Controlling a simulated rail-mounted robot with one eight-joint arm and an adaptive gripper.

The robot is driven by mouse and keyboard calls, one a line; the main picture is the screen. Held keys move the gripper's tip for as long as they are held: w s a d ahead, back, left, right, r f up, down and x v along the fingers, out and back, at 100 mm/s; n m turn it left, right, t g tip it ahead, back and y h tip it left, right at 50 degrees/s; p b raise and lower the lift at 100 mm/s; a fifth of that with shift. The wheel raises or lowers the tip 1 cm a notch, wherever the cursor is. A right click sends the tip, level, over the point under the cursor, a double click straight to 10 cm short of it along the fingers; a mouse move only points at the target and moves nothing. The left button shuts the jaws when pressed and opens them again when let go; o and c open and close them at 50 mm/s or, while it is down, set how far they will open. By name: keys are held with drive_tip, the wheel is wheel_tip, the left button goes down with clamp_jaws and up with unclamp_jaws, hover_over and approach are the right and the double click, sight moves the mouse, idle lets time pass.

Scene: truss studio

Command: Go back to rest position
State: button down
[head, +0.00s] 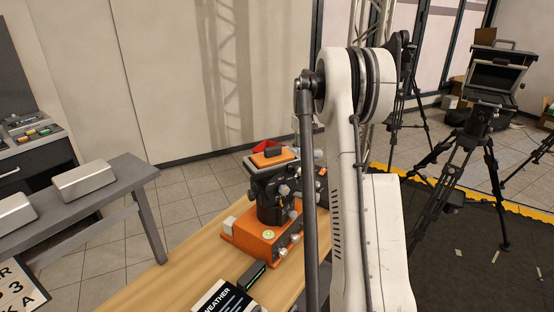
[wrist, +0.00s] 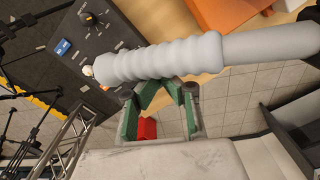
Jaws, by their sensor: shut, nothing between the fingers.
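My gripper (wrist: 160,92) shows in the wrist view as green and dark finger links, shut with nothing between them. A pale grey ribbed tube crosses in front and hides part of the fingers. In the head view my white arm stands upright right of centre; I cannot make out the gripper there with certainty. A black and orange device (head: 268,235) stands on the wooden table (head: 180,285), just left of the arm. In the wrist view a black panel (wrist: 110,45) with a knob and a blue label lies beyond the fingers, apart from them as far as I can tell.
A black box (head: 251,275) and a dark WEATHER sign (head: 224,298) lie on the table's near part. A grey bench (head: 120,180) with pale boxes stands at left. A monitor on a tripod (head: 490,85) stands at right. Tiled floor lies open behind the table.

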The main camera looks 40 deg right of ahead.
drive_tip(key=shift+s, duration=0.3)
drive_tip(key=shift+w, duration=0.15)
idle(0.6)
drive_tip(key=shift+w, duration=0.6)
drive_tip(key=shift+r, duration=0.1)
wheel_tip(320, 180, up, 9)
drive_tip(key=p, duration=0.3)
drive_tip(key=shift+p, duration=0.35)
idle(0.4)
